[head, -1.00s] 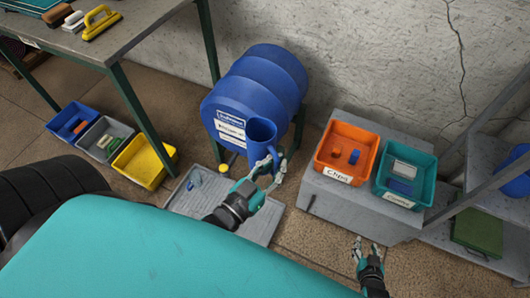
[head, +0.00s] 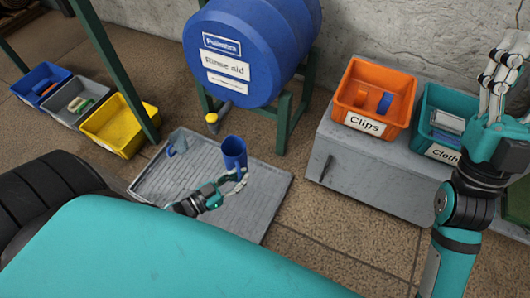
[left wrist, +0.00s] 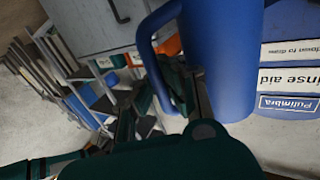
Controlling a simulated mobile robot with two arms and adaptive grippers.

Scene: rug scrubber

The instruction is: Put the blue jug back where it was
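The blue jug (head: 234,150) is upright over the ribbed grey tray (head: 268,196), in front of the blue drum. My left gripper (head: 238,180) is beside the jug and shut on its handle. In the left wrist view the jug (left wrist: 225,60) fills the top centre, its handle (left wrist: 150,60) running down to the fingers (left wrist: 185,92). I cannot tell whether the jug's base touches the tray. My right gripper (head: 507,72) is raised at the right, fingers up and apart, holding nothing.
The blue drum (head: 245,60), labelled Rinse aid, sits on a green stand with a yellow-ended tap (head: 212,119). A small blue-grey item (head: 177,143) lies on the tray. Orange (head: 368,95) and teal (head: 440,125) bins stand on a grey block. A yellow bin (head: 120,128) is left.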

